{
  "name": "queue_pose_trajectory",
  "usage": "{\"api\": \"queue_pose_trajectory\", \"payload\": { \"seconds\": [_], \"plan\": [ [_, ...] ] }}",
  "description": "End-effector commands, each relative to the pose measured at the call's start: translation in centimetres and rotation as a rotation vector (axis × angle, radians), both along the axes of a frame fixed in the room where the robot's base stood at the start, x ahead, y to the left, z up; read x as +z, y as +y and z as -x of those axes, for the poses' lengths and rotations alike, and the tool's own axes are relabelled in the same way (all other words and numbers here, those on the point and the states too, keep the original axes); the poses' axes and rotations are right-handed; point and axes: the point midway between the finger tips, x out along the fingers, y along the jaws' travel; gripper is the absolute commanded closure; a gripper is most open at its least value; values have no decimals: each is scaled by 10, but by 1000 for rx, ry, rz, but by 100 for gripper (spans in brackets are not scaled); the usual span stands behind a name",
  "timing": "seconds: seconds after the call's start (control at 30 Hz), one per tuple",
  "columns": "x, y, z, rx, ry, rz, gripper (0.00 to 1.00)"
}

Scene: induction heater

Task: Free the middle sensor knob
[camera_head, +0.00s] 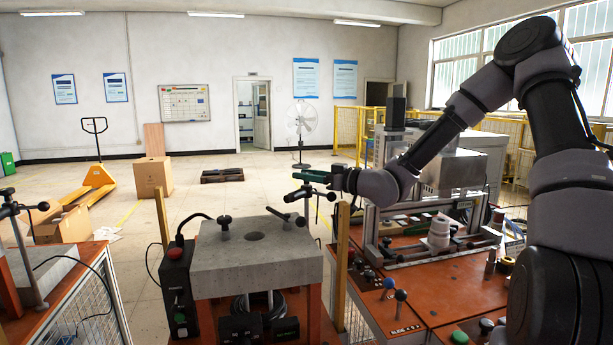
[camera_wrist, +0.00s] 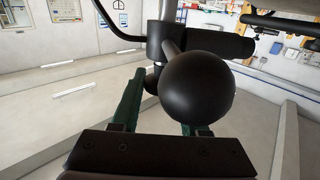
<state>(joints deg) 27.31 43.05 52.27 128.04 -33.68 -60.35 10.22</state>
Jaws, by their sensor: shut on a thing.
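My gripper (camera_head: 313,177), with green fingers, is above the right rear corner of the grey block on the middle station. In the wrist view a large black ball knob (camera_wrist: 198,88) fills the middle, with a short stem leading back to a dark clamp (camera_wrist: 154,40). The green fingers reach up on either side of the knob, and the right one is mostly hidden behind it. My gripper is shut on the knob. In the head view the middle sensor stand (camera_head: 306,204) rises below my gripper, which hides part of its top.
The grey block (camera_head: 255,262) sits on the middle station, with a black control box (camera_head: 178,285) at its left. Another sensor stand (camera_head: 28,240) is at far left. Wooden posts (camera_head: 341,265) flank the middle station. The heater bench (camera_head: 415,285) stands right.

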Motion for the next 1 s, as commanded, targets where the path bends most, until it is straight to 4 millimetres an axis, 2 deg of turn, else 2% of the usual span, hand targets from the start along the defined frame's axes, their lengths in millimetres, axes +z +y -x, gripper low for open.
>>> {"api": "queue_pose_trajectory", "payload": {
  "seconds": [0.37,1.0],
  "plan": [
    [0,-1,-2,160,-1,0,100],
    [-1,1,-2,755,-5,3,100]
  ]
}}
